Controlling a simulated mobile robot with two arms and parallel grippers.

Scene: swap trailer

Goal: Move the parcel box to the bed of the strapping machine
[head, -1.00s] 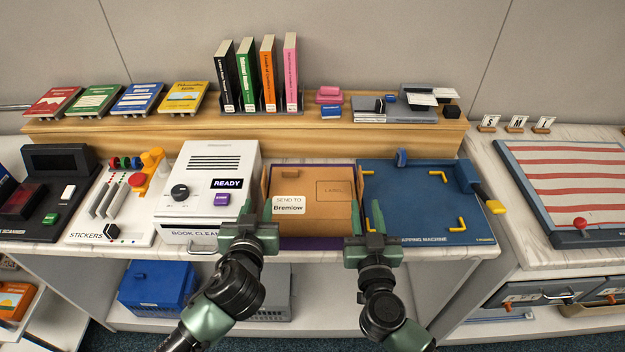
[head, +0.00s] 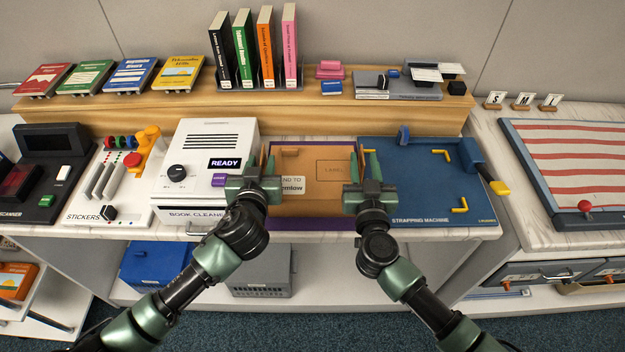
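The parcel box (head: 318,190) is brown, with a "SEND TO" label and a printed label outline on top. It sits on a purple-edged mat on the counter, with upright flaps at its left and right sides. The strapping machine (head: 415,205) is a blue bed with yellow corner marks, just right of the box; its bed is empty. My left gripper (head: 262,168) is at the box's left flap and covers part of the label. My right gripper (head: 363,168) is at the right flap. The fingers straddle the flaps; whether they are closed on them is not clear.
A book cleaner (head: 205,150) reading "READY" stands close on the left. A dark blue lever with a yellow tip (head: 485,170) is at the machine's right. A wooden shelf (head: 300,115) with books runs along the back. A striped board (head: 570,165) lies further right.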

